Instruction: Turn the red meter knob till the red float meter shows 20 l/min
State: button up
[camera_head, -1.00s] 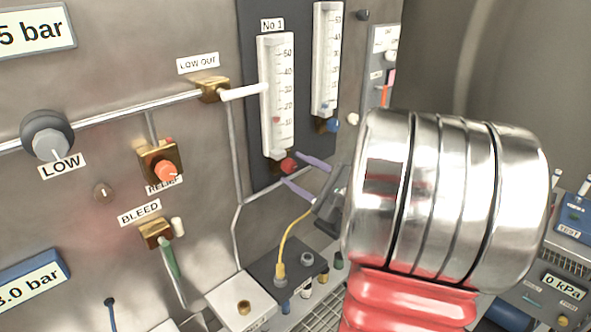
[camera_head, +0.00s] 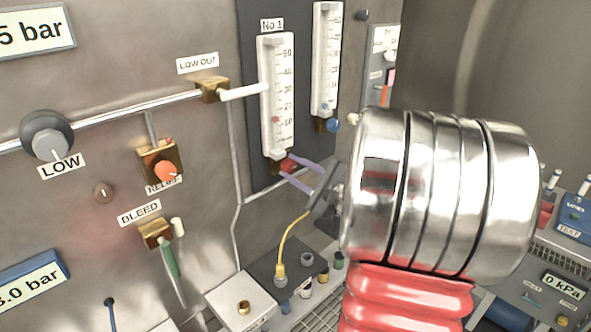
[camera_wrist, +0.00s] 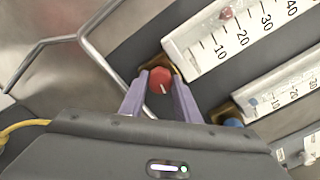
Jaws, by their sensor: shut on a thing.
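The red float meter, labelled No 1 (camera_head: 266,75), is a white upright tube with a scale on a dark panel. Its red float (camera_head: 276,119) sits low, around the 10 to 20 marks; I cannot tell the exact reading. The red meter knob (camera_wrist: 161,79) is below the meter, with a white pointer line on its face. My gripper (camera_wrist: 159,88) has its two lilac fingers on either side of the knob, shut on it.
A second meter with a blue knob (camera_head: 332,125) stands close to the right; it also shows in the wrist view (camera_wrist: 233,123). A thin pipe (camera_head: 237,165) runs left of the panel. A yellow cable (camera_head: 288,236) rises below.

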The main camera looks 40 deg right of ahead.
jog(key=shift+c, duration=0.6)
jog(key=shift+m, duration=0.3)
jog(key=shift+f+m, duration=0.1)
jog(key=shift+m, duration=1.1)
jog(key=shift+a, duration=0.1)
jog(key=o, duration=1)
jog(key=shift+o, duration=0.2)
jog(key=shift+s, duration=0.1)
